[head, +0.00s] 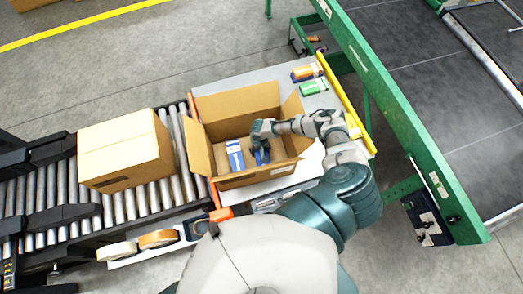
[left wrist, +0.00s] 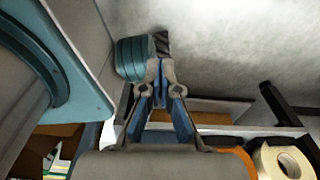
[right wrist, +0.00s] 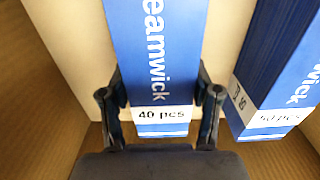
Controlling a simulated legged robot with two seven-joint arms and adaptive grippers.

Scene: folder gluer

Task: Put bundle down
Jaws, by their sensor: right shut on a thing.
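An open cardboard box (head: 250,177) stands with its flaps spread out. My right gripper (head: 262,152) reaches down inside it and is shut on a blue bundle (right wrist: 155,45) with a white "40 pcs" label. In the right wrist view the fingers (right wrist: 160,88) press its two sides. The held bundle is largely hidden in the head view. A second blue and white bundle (head: 235,155) stands in the box to the left; it shows at the right of the right wrist view (right wrist: 280,60), apart from the held one. My left gripper (left wrist: 159,72) is shut and empty, outside the head view.
A closed carton (head: 125,150) sits on the roller conveyor (head: 50,180) at the left. An orange and blue bundle (head: 307,72) and a green one (head: 313,88) lie on the table (head: 225,84) behind the box. A yellow rail (head: 345,100) runs along its right. Tape rolls (head: 158,238) are in front.

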